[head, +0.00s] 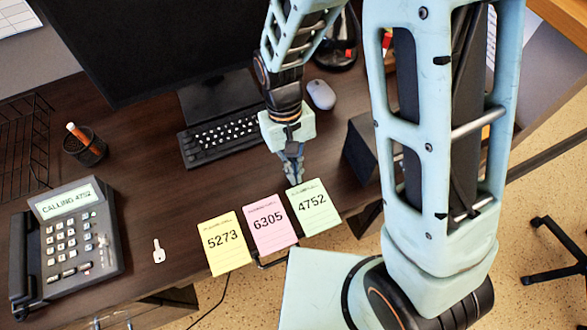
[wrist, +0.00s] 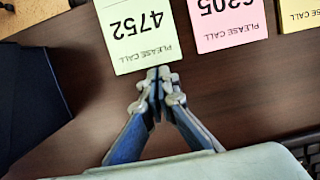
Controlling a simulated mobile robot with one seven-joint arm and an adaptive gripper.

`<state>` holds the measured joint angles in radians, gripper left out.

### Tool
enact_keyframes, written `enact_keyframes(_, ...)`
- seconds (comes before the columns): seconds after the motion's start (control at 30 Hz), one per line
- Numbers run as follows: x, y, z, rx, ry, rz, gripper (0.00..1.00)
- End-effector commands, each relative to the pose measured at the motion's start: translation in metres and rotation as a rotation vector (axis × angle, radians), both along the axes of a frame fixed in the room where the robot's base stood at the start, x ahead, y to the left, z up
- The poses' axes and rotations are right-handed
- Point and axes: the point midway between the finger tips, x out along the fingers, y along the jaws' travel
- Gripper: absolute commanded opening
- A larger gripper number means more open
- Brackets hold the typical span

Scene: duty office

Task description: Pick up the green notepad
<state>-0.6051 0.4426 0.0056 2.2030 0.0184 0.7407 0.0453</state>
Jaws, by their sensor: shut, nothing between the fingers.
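The green notepad (head: 313,208) reads 4752 and lies flat near the front edge of the desk, rightmost of three notepads. It also shows at the top of the wrist view (wrist: 137,32), cut off by the frame. My gripper (head: 294,182) is shut and empty. Its fingertips are at the notepad's far edge in the head view. In the wrist view the fingertips (wrist: 158,74) are close to the pad's "PLEASE CALL" edge. I cannot tell whether they touch it.
A pink notepad (head: 269,226) reading 6305 and a yellow one (head: 224,243) reading 5273 lie to the left. A phone (head: 72,238) displays CALLING 4752. A key (head: 158,251), keyboard (head: 222,137), mouse (head: 321,94) and dark box (head: 361,150) are also on the desk.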

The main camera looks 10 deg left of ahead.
Motion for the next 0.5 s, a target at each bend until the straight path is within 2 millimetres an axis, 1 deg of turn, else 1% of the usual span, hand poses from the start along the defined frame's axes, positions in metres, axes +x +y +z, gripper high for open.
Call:
enact_keyframes(0.3, -0.0074, -0.0048, 0.0007, 0.0, 0.0, 0.0, 0.0)
enact_keyframes(0.5, -0.0077, -0.0049, 0.0002, 0.001, -0.001, 0.0, 0.0)
